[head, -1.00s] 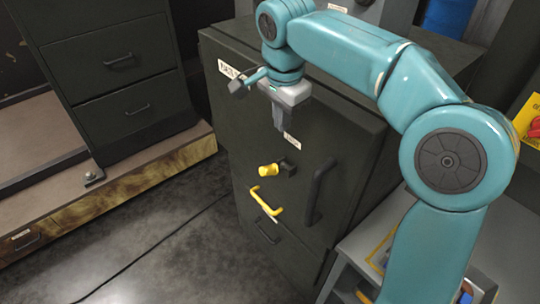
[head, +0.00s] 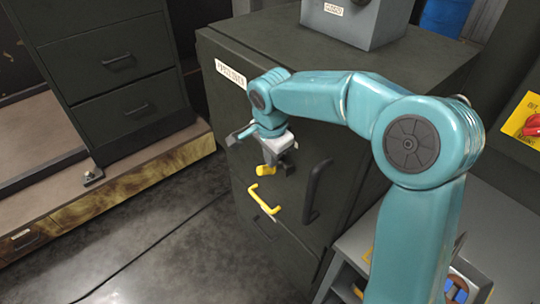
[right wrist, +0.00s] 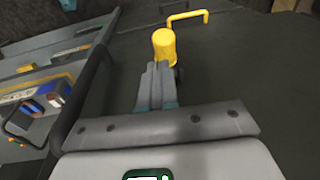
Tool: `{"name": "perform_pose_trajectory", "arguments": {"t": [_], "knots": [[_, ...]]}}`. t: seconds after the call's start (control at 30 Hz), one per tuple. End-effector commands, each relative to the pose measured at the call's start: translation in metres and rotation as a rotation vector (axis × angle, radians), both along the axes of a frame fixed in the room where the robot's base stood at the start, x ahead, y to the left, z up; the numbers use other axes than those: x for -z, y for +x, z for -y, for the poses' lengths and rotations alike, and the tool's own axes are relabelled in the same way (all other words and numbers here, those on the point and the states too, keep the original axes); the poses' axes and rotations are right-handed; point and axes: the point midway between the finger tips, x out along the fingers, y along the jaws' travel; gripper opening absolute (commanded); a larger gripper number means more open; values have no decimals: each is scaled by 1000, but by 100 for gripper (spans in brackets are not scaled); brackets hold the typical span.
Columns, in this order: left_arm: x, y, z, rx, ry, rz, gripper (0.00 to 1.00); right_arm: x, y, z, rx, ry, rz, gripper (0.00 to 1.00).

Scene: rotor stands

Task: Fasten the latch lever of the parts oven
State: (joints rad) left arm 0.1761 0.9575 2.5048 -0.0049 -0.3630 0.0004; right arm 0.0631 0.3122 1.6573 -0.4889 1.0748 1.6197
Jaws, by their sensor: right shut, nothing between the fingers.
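The parts oven (head: 222,112) is a dark cabinet with a white label on its upper front. Its latch lever (head: 263,171) has a yellow grip, on the door to the left of the black door handle (head: 316,190). The lever's dark pivot is mostly hidden behind the gripper in the head view. My right gripper (head: 270,160) is shut and empty, its fingertips close to the yellow grip. In the right wrist view the shut fingers (right wrist: 156,72) point at the yellow grip (right wrist: 164,45); I cannot tell whether they touch it. My left gripper is not in view.
A yellow bar handle (head: 265,199) sits below the lever. A grey box (head: 345,22) stands on the oven. A grey bench (head: 350,245) with parts is at right, a dark drawer cabinet (head: 105,80) at left. The floor in front is open, with a cable.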

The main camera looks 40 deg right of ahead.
Motion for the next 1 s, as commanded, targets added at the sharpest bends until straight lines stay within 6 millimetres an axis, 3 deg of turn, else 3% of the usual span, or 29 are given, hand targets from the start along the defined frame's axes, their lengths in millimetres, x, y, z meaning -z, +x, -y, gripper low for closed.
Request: {"name": "perform_pose_trajectory", "arguments": {"t": [0.57, 0.83, 1.0], "knots": [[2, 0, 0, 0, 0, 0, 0, 7, 2, -4, -1, -10, 3, 0], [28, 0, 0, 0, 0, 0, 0, 18, 2, -12, -5, -98, 10, 0], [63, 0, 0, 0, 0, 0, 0, 32, 1, -22, -7, -219, 21, 0]]}}
